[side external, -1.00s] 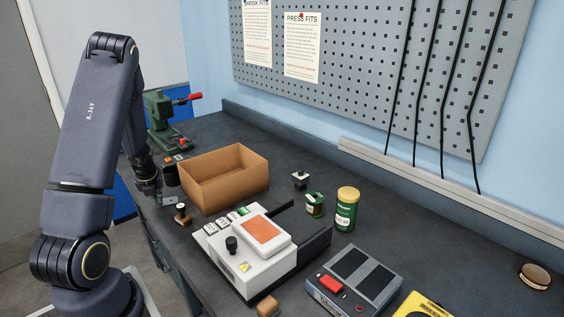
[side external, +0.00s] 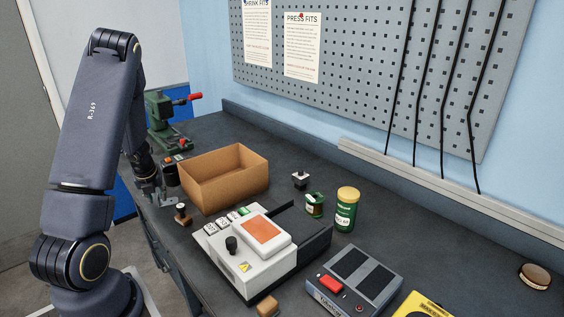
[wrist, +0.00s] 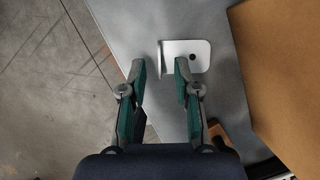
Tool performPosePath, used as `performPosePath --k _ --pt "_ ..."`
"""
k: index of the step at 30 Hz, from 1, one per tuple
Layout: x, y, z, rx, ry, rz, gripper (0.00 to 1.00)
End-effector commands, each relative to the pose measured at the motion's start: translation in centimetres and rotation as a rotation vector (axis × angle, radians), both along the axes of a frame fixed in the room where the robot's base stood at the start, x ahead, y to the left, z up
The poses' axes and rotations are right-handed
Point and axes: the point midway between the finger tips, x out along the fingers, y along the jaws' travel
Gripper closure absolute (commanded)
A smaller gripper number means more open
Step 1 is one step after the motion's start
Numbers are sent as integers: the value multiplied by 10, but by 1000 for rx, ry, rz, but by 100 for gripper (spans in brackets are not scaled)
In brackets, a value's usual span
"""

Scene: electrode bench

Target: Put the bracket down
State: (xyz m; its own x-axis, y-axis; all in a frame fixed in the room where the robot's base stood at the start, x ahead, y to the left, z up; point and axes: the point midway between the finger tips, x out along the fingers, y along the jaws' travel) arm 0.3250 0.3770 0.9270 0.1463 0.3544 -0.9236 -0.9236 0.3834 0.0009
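The bracket (wrist: 188,56) is a pale metal angle piece with an upright flange and a flat plate with a dark hole. In the wrist view it appears to rest on the grey bench, close to the bench's edge. My gripper (wrist: 161,72) is open, with one finger on each side of the flange and a visible gap to both. In the side view my gripper (side external: 153,190) is low over the near edge of the bench, left of the cardboard box. The bracket is small and partly hidden there.
The open cardboard box (side external: 224,191) stands close on the right. A wooden-handled stamp (side external: 182,214) is just in front of it. A white device (side external: 250,262) with an orange panel is nearer the camera. A green press (side external: 165,123) stands behind. The floor shows beyond the bench's edge.

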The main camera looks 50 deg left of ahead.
Motion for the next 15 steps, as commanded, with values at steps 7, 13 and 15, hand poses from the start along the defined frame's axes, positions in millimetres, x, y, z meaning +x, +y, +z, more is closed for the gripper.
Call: performPosePath --k 7,13,15 --pt "-5 -17 43 3 -2 -7 69" --pt "-10 -30 76 1 -3 -4 69" --pt "-12 -33 84 -1 -2 -3 69"
